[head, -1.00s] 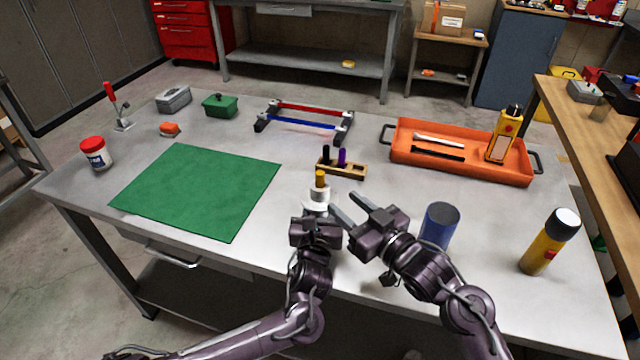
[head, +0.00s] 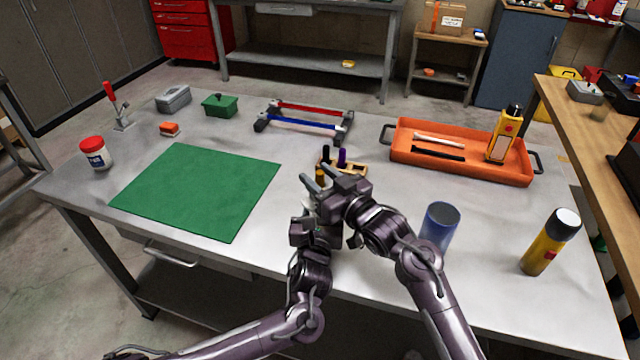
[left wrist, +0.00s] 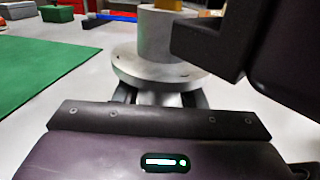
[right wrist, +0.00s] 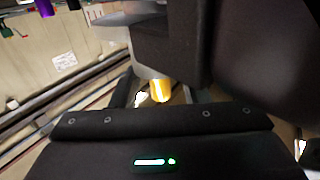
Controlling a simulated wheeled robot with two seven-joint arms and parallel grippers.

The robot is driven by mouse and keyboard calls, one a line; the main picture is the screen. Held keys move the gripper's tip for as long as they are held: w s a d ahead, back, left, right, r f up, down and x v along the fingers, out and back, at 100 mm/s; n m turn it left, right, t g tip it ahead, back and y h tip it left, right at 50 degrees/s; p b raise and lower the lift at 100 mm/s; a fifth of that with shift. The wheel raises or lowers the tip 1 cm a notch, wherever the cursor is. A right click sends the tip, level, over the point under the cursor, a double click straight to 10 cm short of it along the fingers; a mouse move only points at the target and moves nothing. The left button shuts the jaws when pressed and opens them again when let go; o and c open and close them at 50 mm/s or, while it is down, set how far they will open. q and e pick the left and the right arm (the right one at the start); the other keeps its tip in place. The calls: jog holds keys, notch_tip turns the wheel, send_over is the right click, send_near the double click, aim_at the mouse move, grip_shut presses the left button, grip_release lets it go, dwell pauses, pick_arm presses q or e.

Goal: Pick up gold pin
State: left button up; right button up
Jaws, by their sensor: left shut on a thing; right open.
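The gold pin (head: 320,176) stands upright in a pale grey flanged holder (left wrist: 158,65). In the head view it is partly hidden by my right gripper (head: 318,178), which is open with its fingers around or just beside the pin. The right wrist view shows the gold pin (right wrist: 160,90) between the open fingers; I cannot tell whether they touch it. My left gripper (left wrist: 160,97) is shut on the holder, below its flange.
A wooden rack (head: 354,170) with a black and a purple pin stands just behind. A blue cylinder (head: 440,225) is to the right, near an orange tray (head: 480,172). A green mat (head: 198,190) lies left. A red-and-blue railed frame (head: 305,116) stands farther back.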

aim_at(320, 172)
grip_shut()
notch_tip(320, 172, up, 10)
jog(key=shift+r, duration=0.1)
pick_arm(q)
jog(key=o, duration=1.3)
